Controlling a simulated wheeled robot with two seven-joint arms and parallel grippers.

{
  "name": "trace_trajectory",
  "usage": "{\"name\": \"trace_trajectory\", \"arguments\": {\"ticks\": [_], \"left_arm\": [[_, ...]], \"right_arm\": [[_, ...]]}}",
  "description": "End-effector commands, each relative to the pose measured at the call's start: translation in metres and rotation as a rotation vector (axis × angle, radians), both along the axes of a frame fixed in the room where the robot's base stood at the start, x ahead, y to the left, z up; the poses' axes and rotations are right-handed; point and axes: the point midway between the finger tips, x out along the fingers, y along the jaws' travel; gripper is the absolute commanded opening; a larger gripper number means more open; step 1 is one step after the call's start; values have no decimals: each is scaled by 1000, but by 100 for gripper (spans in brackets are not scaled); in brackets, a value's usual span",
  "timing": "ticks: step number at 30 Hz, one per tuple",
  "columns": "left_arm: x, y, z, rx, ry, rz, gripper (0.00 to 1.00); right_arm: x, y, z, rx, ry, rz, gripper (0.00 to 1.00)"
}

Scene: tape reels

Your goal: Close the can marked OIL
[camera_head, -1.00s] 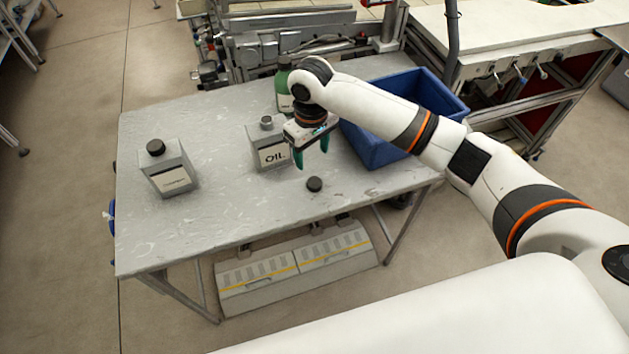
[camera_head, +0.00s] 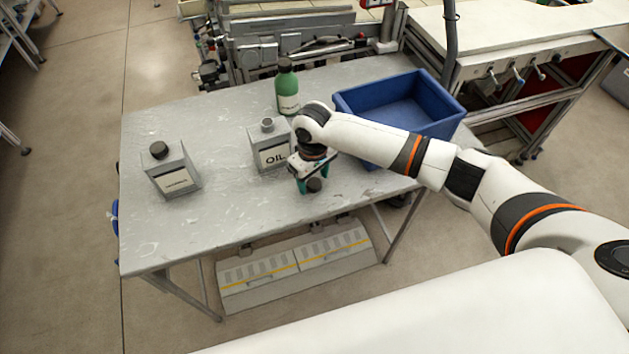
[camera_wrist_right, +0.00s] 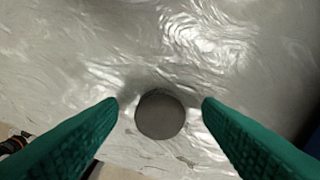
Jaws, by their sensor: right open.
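The grey can marked OIL (camera_head: 267,153) stands upright on the table, its top spout (camera_head: 267,125) uncapped. A dark round cap (camera_head: 314,186) lies on the table in front and to the right of the can; it also shows in the right wrist view (camera_wrist_right: 160,115). My right gripper (camera_head: 314,187) is low over the cap, its green fingers open on either side of it. In the wrist view the cap sits between the fingertips with a gap on both sides. My left gripper is not in view.
Another grey can (camera_head: 174,174) with a black cap stands at the left of the table (camera_head: 215,215). A green bottle (camera_head: 287,92) stands behind the OIL can. A blue bin (camera_head: 436,132) stands at the right. The table's front left is clear.

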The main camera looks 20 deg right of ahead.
Motion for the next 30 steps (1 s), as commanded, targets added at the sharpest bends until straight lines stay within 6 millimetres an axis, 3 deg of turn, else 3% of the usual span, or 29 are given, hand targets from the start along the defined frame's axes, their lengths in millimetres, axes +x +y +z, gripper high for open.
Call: {"name": "trace_trajectory", "arguments": {"ticks": [11,20,30], "left_arm": [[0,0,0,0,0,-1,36],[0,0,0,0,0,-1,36],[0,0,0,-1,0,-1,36]], "right_arm": [[0,0,-4,1,-2,1,60],[0,0,-4,0,-2,1,14],[1,0,-2,0,-2,1,12]]}}
